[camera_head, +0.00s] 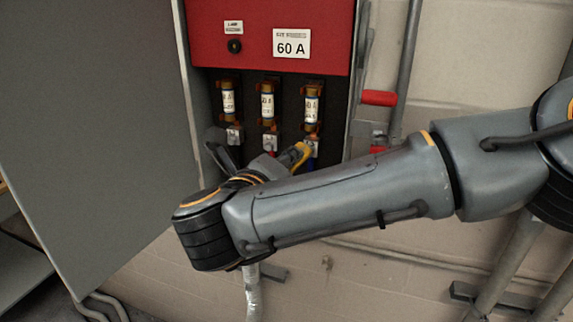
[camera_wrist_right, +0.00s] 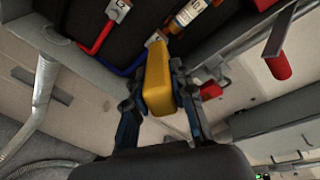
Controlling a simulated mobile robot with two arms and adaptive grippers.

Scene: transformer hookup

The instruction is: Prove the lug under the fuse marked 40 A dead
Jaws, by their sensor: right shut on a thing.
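Three fuses stand in a row inside the open box: a left fuse (camera_head: 228,101), a middle fuse (camera_head: 267,104) and a right fuse (camera_head: 311,108). Their small labels are hard to read in the head view. In the wrist view the fuse beside the tester (camera_wrist_right: 190,14) seems to read 40. Below the right fuse is its metal lug (camera_head: 312,146). My right gripper (camera_wrist_right: 160,88) is shut on a yellow tester (camera_wrist_right: 158,80). The tester's far end is at this lug; whether it touches, I cannot tell. My left gripper is out of view.
A red panel (camera_head: 232,14) marked 60 A covers the box's upper part. The open grey door (camera_head: 95,110) stands at left. A red handle (camera_head: 379,98) sticks out at right. A red wire (camera_wrist_right: 98,40) and a blue wire (camera_wrist_right: 122,70) run close to the tester.

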